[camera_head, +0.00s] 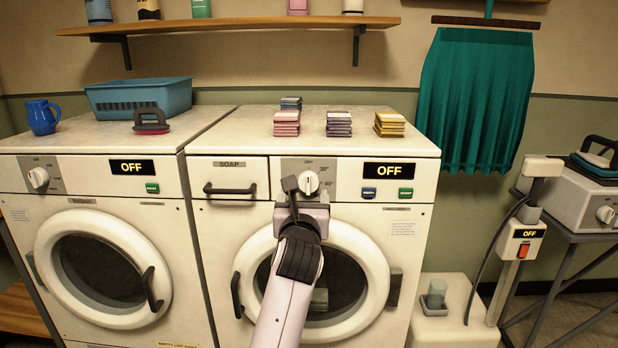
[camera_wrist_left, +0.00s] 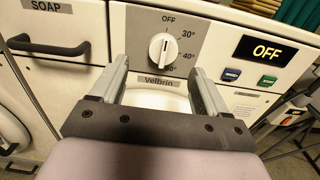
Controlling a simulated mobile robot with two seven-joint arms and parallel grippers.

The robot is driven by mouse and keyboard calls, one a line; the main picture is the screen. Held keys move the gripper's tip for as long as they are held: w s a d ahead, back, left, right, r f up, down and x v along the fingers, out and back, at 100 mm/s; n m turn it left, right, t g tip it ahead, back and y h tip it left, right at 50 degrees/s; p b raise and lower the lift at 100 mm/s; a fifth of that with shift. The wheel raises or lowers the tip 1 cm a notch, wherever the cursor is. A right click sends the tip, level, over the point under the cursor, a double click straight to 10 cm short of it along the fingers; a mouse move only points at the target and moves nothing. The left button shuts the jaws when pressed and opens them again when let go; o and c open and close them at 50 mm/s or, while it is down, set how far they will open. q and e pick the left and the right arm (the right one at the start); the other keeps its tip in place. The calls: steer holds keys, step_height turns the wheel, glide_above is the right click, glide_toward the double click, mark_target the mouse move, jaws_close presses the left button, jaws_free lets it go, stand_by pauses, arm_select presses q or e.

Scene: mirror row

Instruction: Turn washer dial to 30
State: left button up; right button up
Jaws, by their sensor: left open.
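The washer (camera_head: 420,260) is the white front-loader on the right, with a SOAP drawer and a display (camera_head: 388,170) reading OFF. Its round white dial (camera_head: 308,182) sits left of the display. My left gripper (camera_head: 292,186) is in front of the panel, just left of and below the dial. In the left wrist view the gripper (camera_wrist_left: 160,78) is open, its two fingers below the dial on either side, with nothing between them. My right gripper is out of view.
A similar machine (camera_head: 100,195) stands at the left, also showing OFF. Folded cloth stacks (camera_head: 338,124) lie on the washer top. The SOAP drawer handle (camera_head: 230,189) and round door (camera_head: 375,250) handle stick out near my arm. A small table with an appliance (camera_head: 585,195) stands right.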

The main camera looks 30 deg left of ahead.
mark_target(308, 183)
arm_select(q)
steer(key=shift+d+x, duration=0.15)
steer(key=shift+x, duration=1.75)
steer(key=shift+d+x, duration=0.1)
steer(key=shift+x, duration=1.75)
steer(key=shift+w, duration=0.2)
steer(key=c, duration=1)
